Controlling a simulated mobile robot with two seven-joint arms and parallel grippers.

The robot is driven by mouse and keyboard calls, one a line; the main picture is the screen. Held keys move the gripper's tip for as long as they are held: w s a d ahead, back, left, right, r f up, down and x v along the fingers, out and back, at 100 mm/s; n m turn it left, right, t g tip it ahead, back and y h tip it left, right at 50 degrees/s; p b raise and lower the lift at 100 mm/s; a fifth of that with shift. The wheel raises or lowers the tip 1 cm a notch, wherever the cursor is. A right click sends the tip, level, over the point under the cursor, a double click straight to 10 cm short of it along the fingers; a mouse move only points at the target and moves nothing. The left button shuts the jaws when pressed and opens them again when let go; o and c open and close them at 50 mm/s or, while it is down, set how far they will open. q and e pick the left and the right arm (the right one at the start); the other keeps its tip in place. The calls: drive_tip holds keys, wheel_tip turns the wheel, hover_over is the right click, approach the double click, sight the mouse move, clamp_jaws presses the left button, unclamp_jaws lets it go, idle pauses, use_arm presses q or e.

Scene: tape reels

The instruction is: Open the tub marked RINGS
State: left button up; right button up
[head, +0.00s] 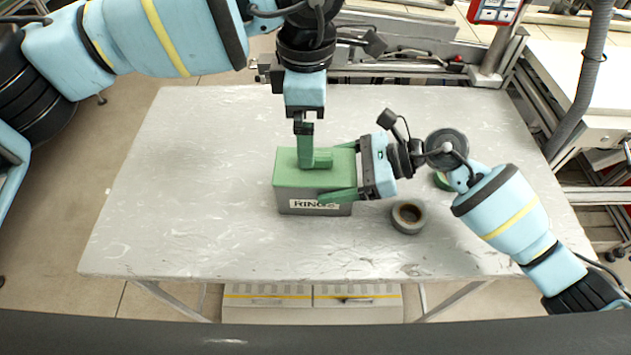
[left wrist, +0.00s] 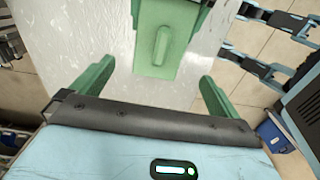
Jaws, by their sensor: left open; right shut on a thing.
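The grey tub (head: 284,203) with the label RINGS stands upright on the table. Its green lid (head: 287,179) sits on top, with a raised green handle (head: 323,160). The handle also shows in the left wrist view (left wrist: 161,46), just beyond my left fingertips. My left gripper (head: 306,160) points down at the handle. Its two green fingers are spread in the left wrist view (left wrist: 157,73), with nothing clasped between them. My right gripper (head: 334,172) comes from the right and is shut on the tub, one finger along the front and one at the back.
A grey tape reel (head: 408,217) lies on the table right of the tub. A green reel (head: 441,181) is partly hidden behind my right arm. The table's left part (head: 180,190) is clear. Metal rails and equipment stand beyond the back edge.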

sight(316, 154)
drive_tip(key=shift+c, duration=1.2)
use_arm(q)
wheel_tip(316, 154, up, 4)
drive_tip(key=d, duration=0.1)
drive_tip(key=shift+f, duration=6)
drive_tip(key=c, duration=1)
drive_tip(key=shift+c, duration=0.2)
drive_tip(key=shift+r, duration=0.15)
